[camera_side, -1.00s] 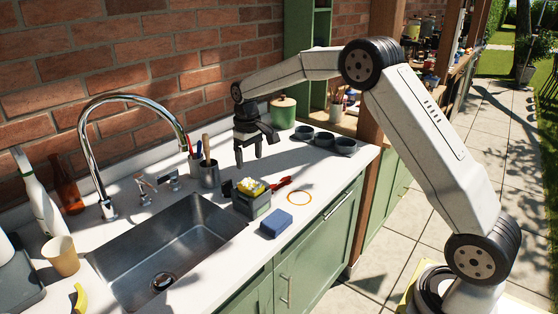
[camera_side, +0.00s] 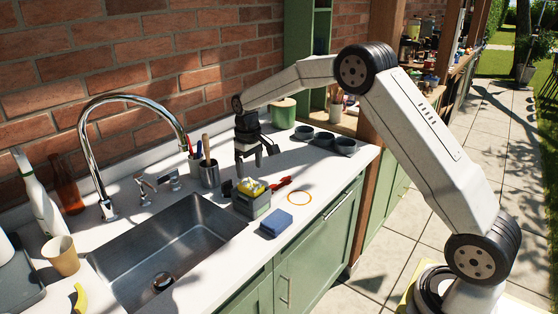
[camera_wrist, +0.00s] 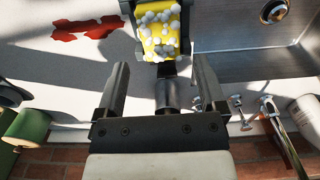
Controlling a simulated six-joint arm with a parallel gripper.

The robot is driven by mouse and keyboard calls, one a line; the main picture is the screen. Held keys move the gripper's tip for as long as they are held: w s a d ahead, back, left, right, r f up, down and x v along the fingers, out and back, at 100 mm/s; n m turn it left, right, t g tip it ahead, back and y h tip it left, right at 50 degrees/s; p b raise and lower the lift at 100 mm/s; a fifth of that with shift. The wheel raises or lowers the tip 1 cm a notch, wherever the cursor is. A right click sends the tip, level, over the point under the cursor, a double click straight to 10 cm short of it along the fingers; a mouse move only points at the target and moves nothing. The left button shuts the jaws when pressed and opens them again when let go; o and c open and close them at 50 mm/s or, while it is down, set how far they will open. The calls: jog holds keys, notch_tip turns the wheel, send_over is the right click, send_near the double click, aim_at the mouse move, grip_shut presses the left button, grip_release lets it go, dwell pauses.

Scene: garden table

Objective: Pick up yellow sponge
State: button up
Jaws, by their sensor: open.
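The yellow sponge (camera_side: 250,187), covered in white foam bubbles, sits in a small dark grey caddy (camera_side: 254,206) on the counter right of the sink. In the wrist view the sponge (camera_wrist: 157,38) is at the top, inside the caddy, beyond my fingertips. My gripper (camera_side: 249,163) is open and empty, above the counter just behind the caddy. Its two fingers (camera_wrist: 161,72) point toward the sponge in the wrist view, apart from it. The lower part of the sponge is hidden by the caddy walls.
A metal cup with utensils (camera_side: 209,174) stands left of my gripper. Three dark bowls (camera_side: 324,140) are behind. The steel sink (camera_side: 170,250) is left.

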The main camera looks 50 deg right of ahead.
aim_at(251, 184)
jog(key=shift+f, duration=2.9)
grip_shut()
jog(key=shift+r, duration=3.5)
